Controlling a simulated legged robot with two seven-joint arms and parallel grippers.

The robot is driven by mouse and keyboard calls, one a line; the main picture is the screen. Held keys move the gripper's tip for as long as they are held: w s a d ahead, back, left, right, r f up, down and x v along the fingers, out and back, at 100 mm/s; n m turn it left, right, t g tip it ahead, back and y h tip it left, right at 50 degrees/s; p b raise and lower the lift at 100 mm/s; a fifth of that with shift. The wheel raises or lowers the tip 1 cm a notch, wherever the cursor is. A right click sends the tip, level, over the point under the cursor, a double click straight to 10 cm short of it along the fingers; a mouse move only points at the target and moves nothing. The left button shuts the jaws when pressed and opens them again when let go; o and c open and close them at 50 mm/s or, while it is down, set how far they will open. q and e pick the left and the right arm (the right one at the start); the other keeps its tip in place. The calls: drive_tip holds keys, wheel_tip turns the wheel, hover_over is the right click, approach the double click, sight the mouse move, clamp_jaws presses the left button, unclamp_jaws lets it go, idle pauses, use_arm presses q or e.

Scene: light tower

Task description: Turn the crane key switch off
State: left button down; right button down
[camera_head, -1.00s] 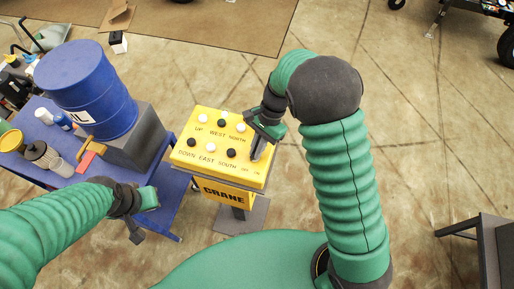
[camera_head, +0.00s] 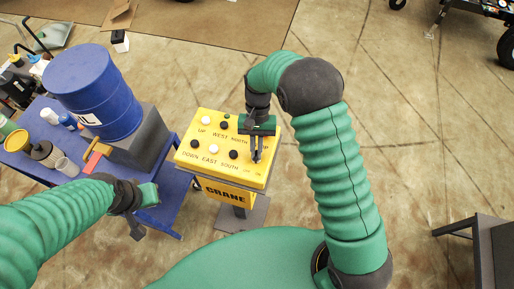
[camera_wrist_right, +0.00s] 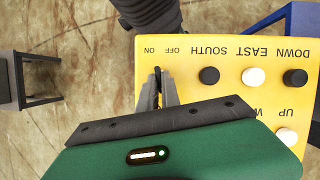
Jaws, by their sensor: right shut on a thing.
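The yellow crane control box (camera_head: 190,158) stands on a post in the middle of the head view, with black and white buttons on its top. My right gripper (camera_head: 256,157) points down at the box's near right corner. In the right wrist view its two fingers (camera_wrist_right: 158,90) are shut on the small dark key switch (camera_wrist_right: 157,71), beside the ON and OFF labels. The fingers hide most of the key, and its exact angle is hard to tell. My left gripper (camera_head: 151,196) is over the right edge of the blue table, away from the box; its jaw opening is unclear.
A blue table (camera_head: 165,215) on the left holds a blue barrel (camera_head: 95,95), a grey block (camera_head: 145,140) and several small containers. A dark grey table (camera_head: 490,245) stands at the lower right. The floor around the box's right side is clear.

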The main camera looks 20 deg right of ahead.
drive_tip(key=shift+a+r+n+h+p, duration=0.15)
drive_tip(key=shift+n+h, duration=0.15)
drive_tip(key=shift+n, duration=0.5)
drive_tip(key=shift+f+n+h+p, duration=0.15)
drive_tip(key=shift+n+h, duration=0.15)
drive_tip(key=shift+n, duration=0.5)
drive_tip(key=shift+r, duration=0.1)
drive_tip(key=c, duration=1.6)
unclamp_jaws()
drive_tip(key=shift+o, duration=0.2)
drive_tip(key=b+v, duration=0.2)
drive_tip(key=v, duration=1.4)
drive_tip(key=shift+w+r+b, duration=0.3)
drive_tip(key=shift+w, duration=0.1)
drive_tip(key=shift+f, duration=0.1)
